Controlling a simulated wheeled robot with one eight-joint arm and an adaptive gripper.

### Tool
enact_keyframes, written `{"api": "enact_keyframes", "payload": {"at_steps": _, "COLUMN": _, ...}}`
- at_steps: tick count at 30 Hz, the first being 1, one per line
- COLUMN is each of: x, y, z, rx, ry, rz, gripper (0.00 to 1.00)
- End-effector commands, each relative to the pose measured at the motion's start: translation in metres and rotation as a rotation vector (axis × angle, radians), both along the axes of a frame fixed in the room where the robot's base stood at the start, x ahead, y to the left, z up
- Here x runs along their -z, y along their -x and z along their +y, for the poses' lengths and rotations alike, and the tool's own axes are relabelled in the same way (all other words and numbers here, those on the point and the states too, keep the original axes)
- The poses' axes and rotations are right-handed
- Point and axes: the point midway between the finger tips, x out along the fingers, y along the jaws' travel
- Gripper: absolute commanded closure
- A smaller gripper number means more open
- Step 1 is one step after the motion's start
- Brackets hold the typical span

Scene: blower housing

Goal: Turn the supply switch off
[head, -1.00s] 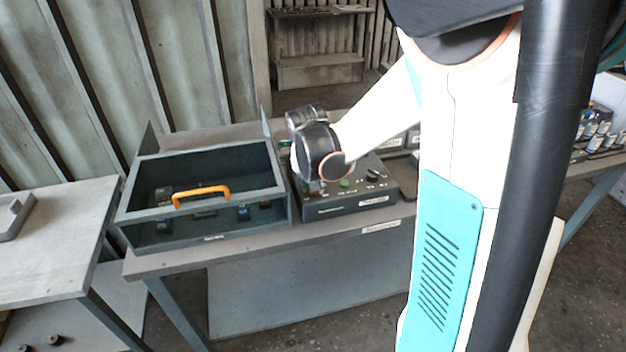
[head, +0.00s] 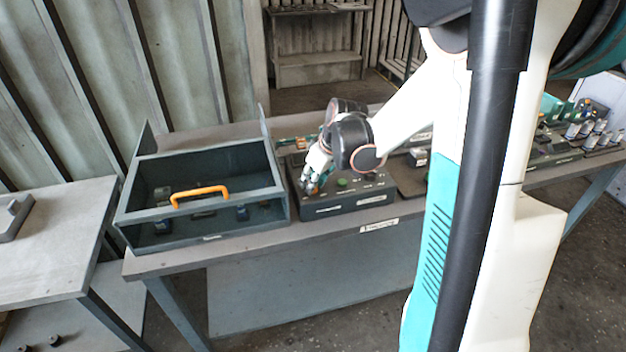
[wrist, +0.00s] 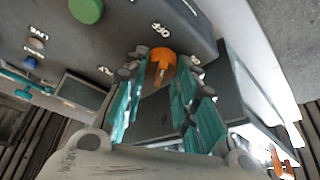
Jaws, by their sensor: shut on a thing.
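The supply switch looks like the orange rotary knob (wrist: 163,63) on a dark grey control box (head: 350,201). In the wrist view a lighter pointer mark shows on the knob, and an upside-down OFF label is printed beside it. My gripper (wrist: 160,75) has its two teal fingers on either side of the knob, shut on it at the fingertips. In the head view my gripper (head: 312,184) reaches down to the left part of the box and mostly hides the knob. I cannot tell exactly which label the pointer faces.
A green button (wrist: 86,10) sits near the knob on the same box. An open dark bin (head: 133,218) with an orange handle (head: 200,193) stands close on the left. More equipment (head: 590,130) lines the bench at the right.

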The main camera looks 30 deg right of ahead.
Motion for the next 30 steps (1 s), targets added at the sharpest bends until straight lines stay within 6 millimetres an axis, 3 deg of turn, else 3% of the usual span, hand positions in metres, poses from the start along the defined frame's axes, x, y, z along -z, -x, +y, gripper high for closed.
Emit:
{"api": "enact_keyframes", "payload": {"at_steps": 12, "x": 0.0004, "y": -0.0004, "z": -0.0017, "rx": -0.224, "ry": 0.000, "rz": 0.002, "gripper": 0.97}}
{"api": "enact_keyframes", "payload": {"at_steps": 30, "x": 0.0004, "y": -0.0002, "z": -0.0017, "rx": -0.269, "ry": 0.001, "rz": 0.002, "gripper": 0.97}}
